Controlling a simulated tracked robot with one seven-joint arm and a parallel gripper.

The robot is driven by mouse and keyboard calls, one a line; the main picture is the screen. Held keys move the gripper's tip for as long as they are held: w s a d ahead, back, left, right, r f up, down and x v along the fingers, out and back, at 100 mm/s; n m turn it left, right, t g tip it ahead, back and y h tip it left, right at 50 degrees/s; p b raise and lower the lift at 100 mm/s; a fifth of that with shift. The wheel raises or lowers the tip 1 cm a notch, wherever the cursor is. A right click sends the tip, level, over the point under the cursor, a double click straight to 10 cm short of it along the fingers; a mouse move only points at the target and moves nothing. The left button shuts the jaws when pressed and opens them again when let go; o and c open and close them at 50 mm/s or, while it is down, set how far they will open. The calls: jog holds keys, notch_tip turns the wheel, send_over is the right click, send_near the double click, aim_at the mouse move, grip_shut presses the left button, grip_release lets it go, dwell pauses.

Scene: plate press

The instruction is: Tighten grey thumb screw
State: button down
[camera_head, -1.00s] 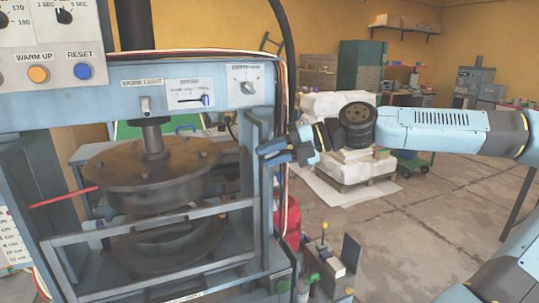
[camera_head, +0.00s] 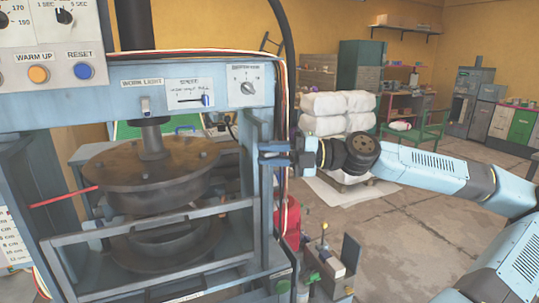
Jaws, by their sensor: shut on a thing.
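The plate press stands at the left, with a dark round upper plate (camera_head: 150,170) above a lower round block (camera_head: 165,243). My gripper (camera_head: 268,152) is level, coming in from the right with its fingertips at the press's right upright (camera_head: 248,185). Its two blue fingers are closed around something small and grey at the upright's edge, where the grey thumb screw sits. The fingers cover most of the screw, so its shape and thread are hidden.
Loose cables (camera_head: 284,110) run down beside the upright. A metal guard rail (camera_head: 160,221) crosses the press front. Open floor (camera_head: 400,215) lies to the right.

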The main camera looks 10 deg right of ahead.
jog(key=shift+f, duration=0.2)
jog(key=c, duration=1.3)
grip_release()
jog(key=shift+c, duration=0.2)
jog(key=shift+o, duration=0.8)
jog(key=shift+r, duration=0.1)
jog(key=shift+d, duration=0.1)
jog(key=s+d, duration=0.2)
jog(key=d, duration=1.1)
jog(key=shift+s+d, duration=0.25)
